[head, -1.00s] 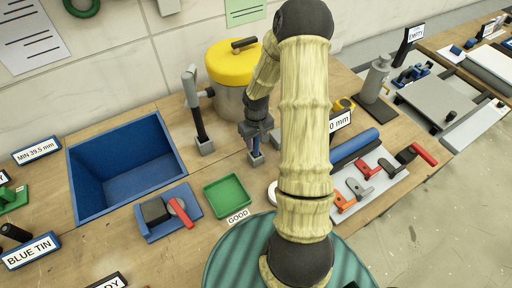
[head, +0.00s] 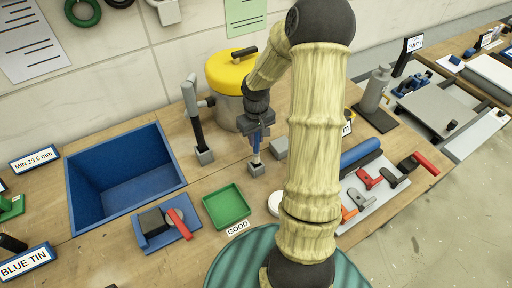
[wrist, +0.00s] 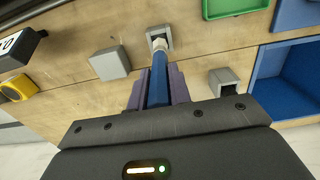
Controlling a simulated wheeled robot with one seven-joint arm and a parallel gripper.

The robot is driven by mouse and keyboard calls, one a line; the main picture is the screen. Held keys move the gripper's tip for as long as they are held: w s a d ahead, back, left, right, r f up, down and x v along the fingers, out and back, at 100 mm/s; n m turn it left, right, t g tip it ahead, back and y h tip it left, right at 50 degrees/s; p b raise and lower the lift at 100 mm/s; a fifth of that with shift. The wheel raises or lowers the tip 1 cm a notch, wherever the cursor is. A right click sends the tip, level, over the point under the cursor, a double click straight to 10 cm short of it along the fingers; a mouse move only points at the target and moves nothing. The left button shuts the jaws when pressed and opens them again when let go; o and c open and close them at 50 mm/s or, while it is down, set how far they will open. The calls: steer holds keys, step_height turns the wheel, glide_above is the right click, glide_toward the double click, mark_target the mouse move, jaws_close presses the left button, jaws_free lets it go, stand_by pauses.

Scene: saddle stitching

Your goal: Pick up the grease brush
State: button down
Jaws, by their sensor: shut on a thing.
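The grease brush has a blue handle (wrist: 158,82) and a pale tip (wrist: 159,45) in the wrist view. In the head view its blue shaft (head: 256,146) points down below my gripper (head: 257,125). My gripper (wrist: 158,88) is shut on the handle, with a finger on each side. The pale tip is at the opening of a small grey square holder (wrist: 167,32), which also shows in the head view (head: 256,169). I cannot tell whether the tip is still inside the holder or just above it.
A yellow-lidded pot (head: 231,67) is behind. A grey block (head: 279,146) is close on the right. A green tray (head: 227,207) and blue bin (head: 125,170) are left.

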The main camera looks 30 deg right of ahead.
steer(key=shift+r, duration=1.7)
